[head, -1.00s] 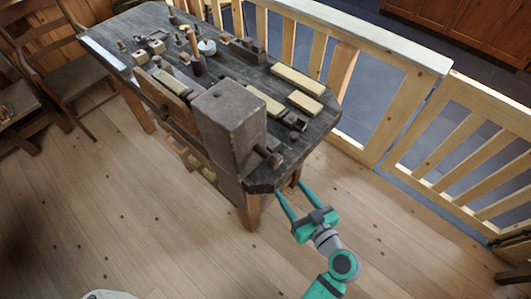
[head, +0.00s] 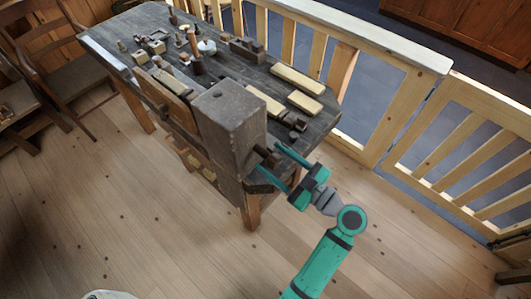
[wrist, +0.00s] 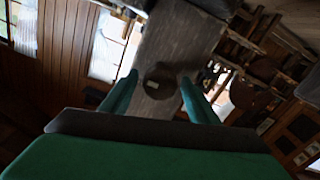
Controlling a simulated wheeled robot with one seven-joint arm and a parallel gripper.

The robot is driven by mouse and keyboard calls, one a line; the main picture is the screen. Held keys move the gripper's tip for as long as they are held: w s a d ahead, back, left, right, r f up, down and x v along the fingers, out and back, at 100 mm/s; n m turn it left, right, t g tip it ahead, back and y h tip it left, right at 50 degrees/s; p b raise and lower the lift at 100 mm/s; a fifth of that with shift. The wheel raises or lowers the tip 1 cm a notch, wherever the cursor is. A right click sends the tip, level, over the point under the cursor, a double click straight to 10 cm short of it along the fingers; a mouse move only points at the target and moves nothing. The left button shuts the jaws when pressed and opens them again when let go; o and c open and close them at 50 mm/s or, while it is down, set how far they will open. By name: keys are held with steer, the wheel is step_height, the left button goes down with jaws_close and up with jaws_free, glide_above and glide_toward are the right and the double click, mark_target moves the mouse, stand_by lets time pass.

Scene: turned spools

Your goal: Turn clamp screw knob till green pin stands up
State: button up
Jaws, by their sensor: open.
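A large dark wooden clamp block (head: 232,108) stands at the near end of the workbench. A dark round knob (head: 266,154) sticks out low on its right side. The knob (wrist: 160,80) also shows end-on in the wrist view, with a small pale mark on its face. My gripper (head: 268,160) is open with its green fingers pointing at the knob. In the wrist view, the knob appears between the two fingertips (wrist: 159,84); I cannot tell how deep it sits or whether they touch it. I cannot make out a green pin.
The workbench top (head: 317,128) holds wooden blocks (head: 298,81), a mallet-like tool (head: 195,54) and several small parts. A pale wooden railing (head: 385,105) runs behind and right of the bench. The plank floor (head: 150,220) in front is clear.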

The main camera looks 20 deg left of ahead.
mark_target(267, 152)
steer(key=shift+x, duration=1.7)
steer(key=c, duration=1)
steer(key=shift+c, duration=0.2)
steer(key=m, duration=0.6)
steer(key=shift+w+d+m, duration=0.1)
steer(key=shift+w+m, duration=0.05)
steer(key=shift+m, duration=0.15)
steer(key=m, duration=0.6)
steer(key=shift+w+f, duration=0.1)
steer(key=shift+f, duration=0.1)
steer(key=m, duration=0.7)
steer(key=shift+w+d+f, duration=0.1)
steer(key=shift+d, duration=0.05)
steer(key=m, duration=0.6)
steer(key=shift+f, duration=0.15)
